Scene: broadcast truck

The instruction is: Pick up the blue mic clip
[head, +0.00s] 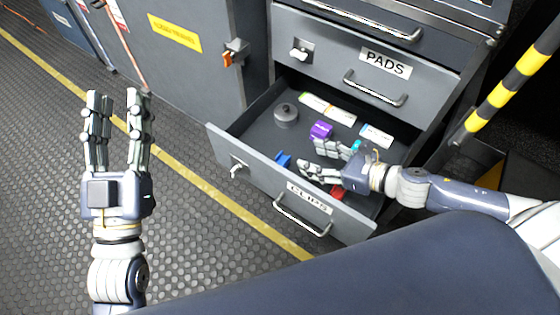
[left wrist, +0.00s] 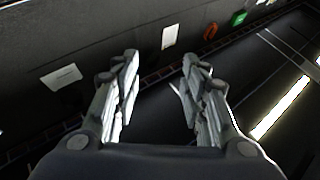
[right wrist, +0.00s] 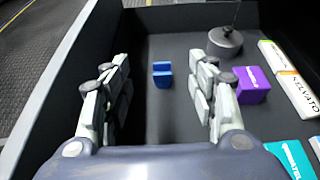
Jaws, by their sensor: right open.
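The blue mic clip (head: 283,159) lies on the floor of the open drawer, near its front wall. In the right wrist view the blue mic clip (right wrist: 162,74) shows ahead of and between my fingers, apart from them. My right gripper (head: 312,158) is inside the drawer, open and empty, to the right of the clip; it also shows in the right wrist view (right wrist: 160,85). My left gripper (head: 119,98) is open and empty above the floor outside the drawer; it also shows in the left wrist view (left wrist: 160,75).
The open drawer (head: 232,152) also holds a round grey weight (head: 285,113), a purple box (head: 321,130), white-labelled boxes (head: 376,135), a teal item (head: 356,146) and a red item (head: 337,192). A closed drawer labelled PADS (head: 400,92) is above. Floor lies clear at left.

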